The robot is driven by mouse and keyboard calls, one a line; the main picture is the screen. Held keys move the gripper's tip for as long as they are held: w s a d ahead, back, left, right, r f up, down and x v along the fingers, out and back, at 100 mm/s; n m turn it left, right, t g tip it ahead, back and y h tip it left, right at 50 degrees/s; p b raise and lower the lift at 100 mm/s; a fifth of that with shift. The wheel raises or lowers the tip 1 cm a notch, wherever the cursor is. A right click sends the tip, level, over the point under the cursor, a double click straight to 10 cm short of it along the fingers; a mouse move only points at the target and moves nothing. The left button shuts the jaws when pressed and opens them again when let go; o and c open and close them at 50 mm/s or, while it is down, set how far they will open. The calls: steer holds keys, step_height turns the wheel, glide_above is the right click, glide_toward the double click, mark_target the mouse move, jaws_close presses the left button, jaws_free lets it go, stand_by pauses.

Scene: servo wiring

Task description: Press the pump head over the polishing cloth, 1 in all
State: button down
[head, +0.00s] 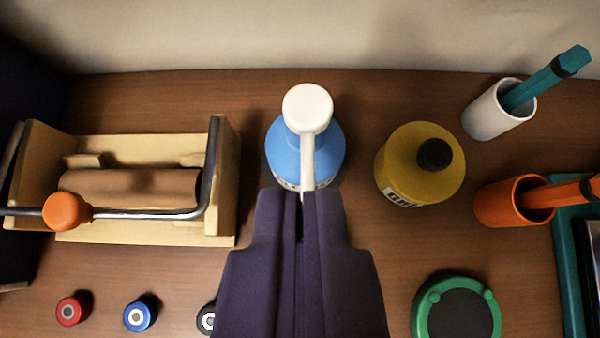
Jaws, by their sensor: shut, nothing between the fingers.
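A blue bottle (280,148) stands near the middle of the table towards the back. It carries a white pump head (307,108), whose thin white spout points towards me. My gripper (302,200) is shut and empty. In the picture its fingertips lie just below the pump head, over the end of the spout and the lower edge of the bottle. I cannot tell whether they touch. I cannot make out a polishing cloth; my gripper hides the table in front of the bottle.
A yellow bottle (405,172) with a black cap stands right of the pump bottle. A wooden stand (225,190) with a brown roll and orange-knobbed crank is at left. White (495,118) and orange (500,203) cups hold pens at right. A green round dish (425,318) is at lower right.

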mark_target(299, 106)
steer(key=x, duration=0.8)
steer(key=shift+w+f+b, duration=0.2)
steer(key=shift+b, duration=0.2)
